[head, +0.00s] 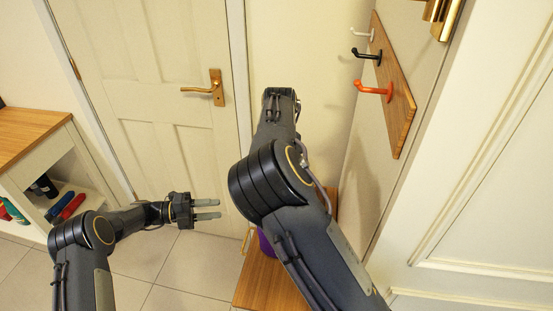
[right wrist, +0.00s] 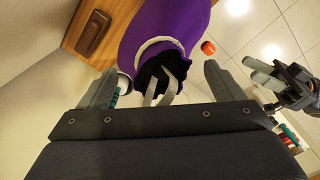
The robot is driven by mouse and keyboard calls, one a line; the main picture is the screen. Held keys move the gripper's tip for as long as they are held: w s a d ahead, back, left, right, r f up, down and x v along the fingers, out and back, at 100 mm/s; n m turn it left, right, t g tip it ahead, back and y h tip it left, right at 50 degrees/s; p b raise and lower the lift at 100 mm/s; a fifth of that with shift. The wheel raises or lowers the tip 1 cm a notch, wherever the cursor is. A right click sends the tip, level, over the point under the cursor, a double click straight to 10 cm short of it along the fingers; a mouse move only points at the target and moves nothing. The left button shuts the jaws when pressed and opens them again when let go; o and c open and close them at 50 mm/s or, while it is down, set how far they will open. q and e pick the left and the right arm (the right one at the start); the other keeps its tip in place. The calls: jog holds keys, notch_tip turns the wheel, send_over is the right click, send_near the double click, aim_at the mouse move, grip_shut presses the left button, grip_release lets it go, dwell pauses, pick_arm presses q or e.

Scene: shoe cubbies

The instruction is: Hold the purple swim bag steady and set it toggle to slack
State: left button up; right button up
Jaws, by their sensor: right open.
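The purple swim bag (right wrist: 165,25) stands in the right wrist view with its dark open mouth towards the camera and a pale cord (right wrist: 150,47) around its neck. In the head view only a sliver of the bag (head: 265,244) shows behind my right arm. A small orange-red piece (right wrist: 208,47), perhaps the toggle, shows beside the bag; its link to the cord is unclear. My right gripper (right wrist: 160,72) is open, its fingers on either side of the bag's mouth. My left gripper (head: 207,209) is open and empty, left of the bag; it also shows in the right wrist view (right wrist: 262,74).
The bag is at a wooden bench (head: 258,284). A rack (head: 390,82) with white, black and orange hooks is on the right wall. A shoe cubby (head: 28,140) stands at left. A panelled door (head: 160,70) is behind. A brown object (right wrist: 93,33) lies on the wood.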

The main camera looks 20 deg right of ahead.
jog(key=shift+f, duration=0.35)
